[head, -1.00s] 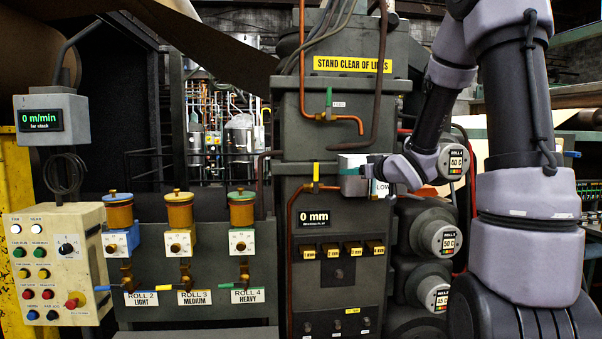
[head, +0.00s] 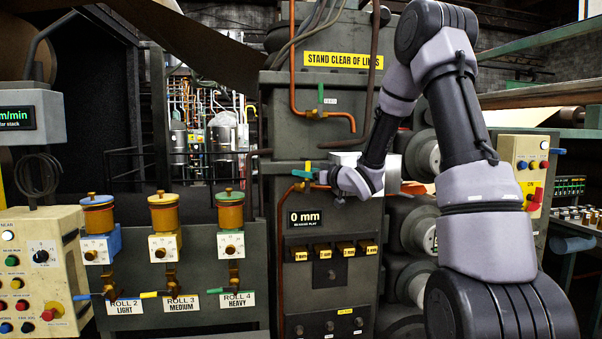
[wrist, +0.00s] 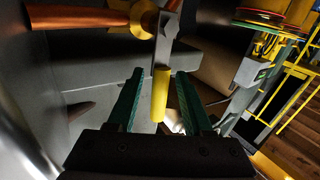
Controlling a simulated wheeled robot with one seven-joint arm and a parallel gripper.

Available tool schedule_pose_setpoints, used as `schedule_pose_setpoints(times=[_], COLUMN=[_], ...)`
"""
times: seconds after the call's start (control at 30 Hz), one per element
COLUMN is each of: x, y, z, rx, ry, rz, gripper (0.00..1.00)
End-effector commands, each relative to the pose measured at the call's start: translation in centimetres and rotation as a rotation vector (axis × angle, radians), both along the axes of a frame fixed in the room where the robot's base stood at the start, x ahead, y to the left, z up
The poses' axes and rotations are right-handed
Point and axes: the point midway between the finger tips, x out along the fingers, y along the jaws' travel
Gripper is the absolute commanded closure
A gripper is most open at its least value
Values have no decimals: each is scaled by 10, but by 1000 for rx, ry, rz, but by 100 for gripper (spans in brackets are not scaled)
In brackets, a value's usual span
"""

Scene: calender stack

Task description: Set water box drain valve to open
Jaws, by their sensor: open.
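The yellow-handled valve sits on a copper pipe on the front of the grey column. In the wrist view its yellow lever (wrist: 161,95) lies between my open fingers, with a visible gap on both sides. The lever stands across the copper pipe (wrist: 75,18), below the brass valve body (wrist: 144,17). My gripper (wrist: 160,74) is open and not closed on the lever. In the head view my gripper (head: 308,173) is at this valve, and its teal fingers and wrist largely hide the lever.
A second valve with a green lever (head: 320,93) is above, on another copper pipe. A pale box (head: 345,158) sticks out of the column just behind my wrist. Roll ends (head: 415,225) stand to the right.

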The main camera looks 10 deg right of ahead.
Motion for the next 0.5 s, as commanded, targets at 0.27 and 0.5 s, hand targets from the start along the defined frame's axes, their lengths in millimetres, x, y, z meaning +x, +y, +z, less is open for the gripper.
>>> schedule_pose_setpoints(times=[0.27, 0.5], x=[16, 16], y=[10, 10], z=[0, 0], rx=[-1, -1], ry=[-1, -1], rz=[-1, -1], gripper=[49, 57])
